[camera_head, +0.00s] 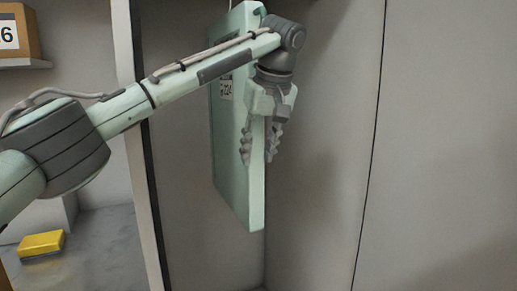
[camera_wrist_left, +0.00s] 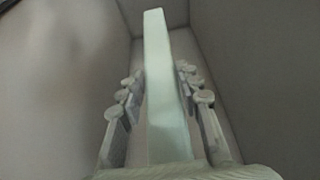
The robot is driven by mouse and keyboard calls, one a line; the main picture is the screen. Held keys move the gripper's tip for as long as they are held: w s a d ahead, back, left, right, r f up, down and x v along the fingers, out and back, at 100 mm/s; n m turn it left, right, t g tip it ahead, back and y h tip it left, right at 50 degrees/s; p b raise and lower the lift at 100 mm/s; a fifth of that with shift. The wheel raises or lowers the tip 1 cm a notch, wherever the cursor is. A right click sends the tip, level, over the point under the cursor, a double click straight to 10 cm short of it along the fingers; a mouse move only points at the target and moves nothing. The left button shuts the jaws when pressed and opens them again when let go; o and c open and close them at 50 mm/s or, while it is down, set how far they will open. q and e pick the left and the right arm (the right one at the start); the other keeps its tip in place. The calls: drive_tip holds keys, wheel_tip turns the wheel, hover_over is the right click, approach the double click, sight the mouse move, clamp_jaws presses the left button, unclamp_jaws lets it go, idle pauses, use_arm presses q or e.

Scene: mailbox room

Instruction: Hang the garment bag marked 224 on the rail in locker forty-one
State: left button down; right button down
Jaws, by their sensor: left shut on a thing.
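The garment bag (camera_head: 228,170) is a pale green, flat, stiff-looking slab hanging upright inside a tall grey locker compartment. A small white label on its left face seems to end in 224. A thin hook or wire shows at its top, cut off by the picture's edge. My left gripper (camera_head: 259,147) points down with one finger on each side of the bag's near edge, shut on it. In the left wrist view the bag (camera_wrist_left: 165,85) stands edge-on between the fingers (camera_wrist_left: 163,108). The rail is out of view. My right gripper is not in view.
The locker's left wall edge (camera_head: 139,140) stands close to the bag, under my left arm. A wide grey panel (camera_head: 445,150) fills the right. A yellow block (camera_head: 41,244) lies on a grey surface at lower left. A brown box (camera_head: 18,32) marked 6 sits on a shelf above.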

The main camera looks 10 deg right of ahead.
use_arm(q)
drive_tip(key=c, duration=1)
unclamp_jaws()
